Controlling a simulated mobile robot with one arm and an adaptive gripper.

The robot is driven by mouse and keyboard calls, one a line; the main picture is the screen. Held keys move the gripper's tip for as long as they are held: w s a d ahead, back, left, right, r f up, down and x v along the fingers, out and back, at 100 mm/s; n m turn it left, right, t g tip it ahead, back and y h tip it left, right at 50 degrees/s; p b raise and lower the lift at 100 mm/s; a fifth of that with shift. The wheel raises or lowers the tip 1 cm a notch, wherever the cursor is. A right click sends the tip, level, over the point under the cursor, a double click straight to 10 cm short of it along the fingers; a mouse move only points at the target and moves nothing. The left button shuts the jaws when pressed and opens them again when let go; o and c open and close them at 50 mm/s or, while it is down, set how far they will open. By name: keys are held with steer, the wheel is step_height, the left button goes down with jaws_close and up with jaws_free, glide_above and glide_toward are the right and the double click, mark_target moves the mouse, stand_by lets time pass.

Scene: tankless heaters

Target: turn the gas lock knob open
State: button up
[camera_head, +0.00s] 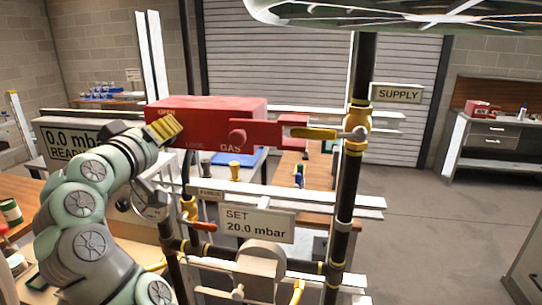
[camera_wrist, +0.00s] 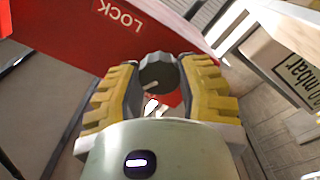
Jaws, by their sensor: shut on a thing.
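The red gas box (camera_head: 215,112) hangs at upper middle in the head view, with OPEN, LOCK and GAS lettering on its front. The dark gas lock knob (camera_wrist: 158,72) shows in the wrist view, with a pale mark at its lower left. My gripper (camera_wrist: 160,90) has its yellow-padded fingers on both sides of the knob and is shut on it. In the head view, my gripper (camera_head: 166,128) is at the left end of the box and hides the knob. The LOCK label (camera_wrist: 122,15) appears upside down in the wrist view.
A yellow-handled valve (camera_head: 313,133) sits right of the box on the dark supply pipe (camera_head: 348,185). A SET 20.0 mbar sign (camera_head: 257,222) and more pipes are below. A 0.0 mbar display (camera_head: 68,142) is behind my arm. Open floor lies to the right.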

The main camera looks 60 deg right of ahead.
steer(key=shift+n+p, duration=0.45)
steer(key=shift+n, duration=1.25)
steer(key=shift+w+f, duration=0.1)
steer(key=o, duration=1.2)
step_height(320, 180, up, 8)
steer(key=shift+r, duration=1.1)
